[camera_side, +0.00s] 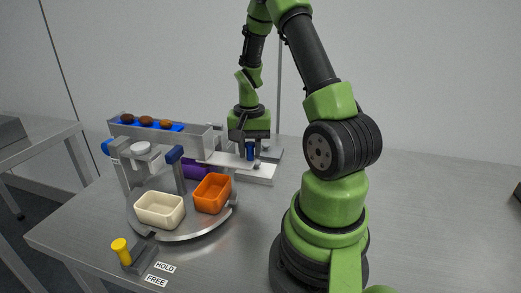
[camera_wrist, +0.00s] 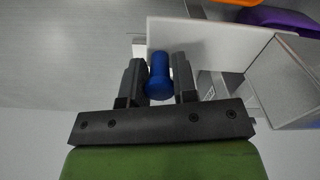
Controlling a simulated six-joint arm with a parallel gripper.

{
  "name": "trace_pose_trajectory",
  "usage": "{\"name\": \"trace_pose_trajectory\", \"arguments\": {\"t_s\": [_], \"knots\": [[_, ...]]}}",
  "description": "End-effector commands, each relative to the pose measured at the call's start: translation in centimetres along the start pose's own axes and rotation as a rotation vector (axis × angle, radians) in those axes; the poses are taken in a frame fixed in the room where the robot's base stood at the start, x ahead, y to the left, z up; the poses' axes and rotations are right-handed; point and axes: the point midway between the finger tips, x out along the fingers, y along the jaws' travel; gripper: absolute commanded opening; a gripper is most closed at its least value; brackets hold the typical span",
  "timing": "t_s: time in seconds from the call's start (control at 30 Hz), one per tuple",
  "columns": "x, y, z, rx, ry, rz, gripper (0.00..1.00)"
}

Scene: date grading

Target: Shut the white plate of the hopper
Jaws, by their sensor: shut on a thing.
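My gripper (camera_side: 250,143) is shut on an upright blue knob (camera_side: 250,151), with one finger on each side. In the wrist view my gripper (camera_wrist: 159,70) has the blue knob (camera_wrist: 159,84) between its dark fingers. The knob stands at the outer end of the white plate (camera_wrist: 220,42). In the side view the white plate (camera_side: 229,160) sticks out to the right from the end of the grey hopper (camera_side: 198,138). Its inner end is hidden. The hopper holds a few brown dates (camera_side: 146,120) on a blue strip.
A cream bin (camera_side: 159,223) and an orange bin (camera_side: 212,206) stand on a round turntable (camera_side: 190,235). A purple bin (camera_side: 195,172) is partly hidden behind. A yellow-knobbed lever (camera_side: 121,250) is near HOLD and FREE labels. The right of the table (camera_side: 430,220) is clear.

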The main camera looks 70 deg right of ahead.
Motion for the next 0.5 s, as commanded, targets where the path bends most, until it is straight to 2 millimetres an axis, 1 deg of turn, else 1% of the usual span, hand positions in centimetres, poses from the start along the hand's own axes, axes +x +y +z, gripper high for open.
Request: {"name": "trace_pose_trajectory", "arguments": {"t_s": [0.03, 0.1, 0.4, 0.43, 0.47, 0.5], "knots": [[0.01, -0.8, -0.33, -0.005, 0.007, -0.002, 0.0], [-0.02, -1.4, -0.46, -0.005, 0.008, -0.002, 0.0], [-0.05, -1.52, -0.49, -0.001, 0.007, -0.002, 0.0], [-0.05, -1.52, -0.49, -0.001, 0.007, -0.002, 0.33], [-0.05, -1.52, -0.49, -0.001, 0.007, -0.002, 0.4], [-0.05, -1.51, -0.48, -0.001, 0.007, -0.002, 0.45]]}}
